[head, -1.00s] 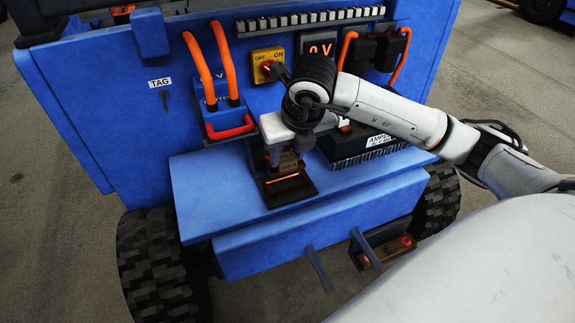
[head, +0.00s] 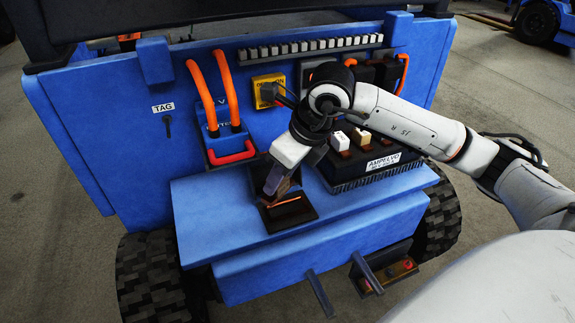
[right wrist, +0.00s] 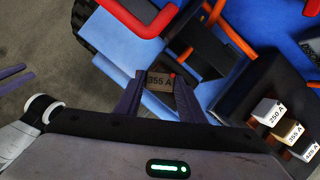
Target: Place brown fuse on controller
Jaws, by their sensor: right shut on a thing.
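I cannot tell whether the fuse touches the tray. The controller (head: 372,176), a black finned box with an AMPELVO label, stands to the right on the shelf. It also shows in the right wrist view (right wrist: 247,92).
The black tray (head: 305,214) has an orange line inside. Several light-topped fuses (right wrist: 268,111) stand in the controller's row. Orange cables (head: 203,93), a red handle (head: 232,157) and a yellow OFF/ON switch (head: 266,88) are behind. The shelf's front left (head: 210,220) is clear.

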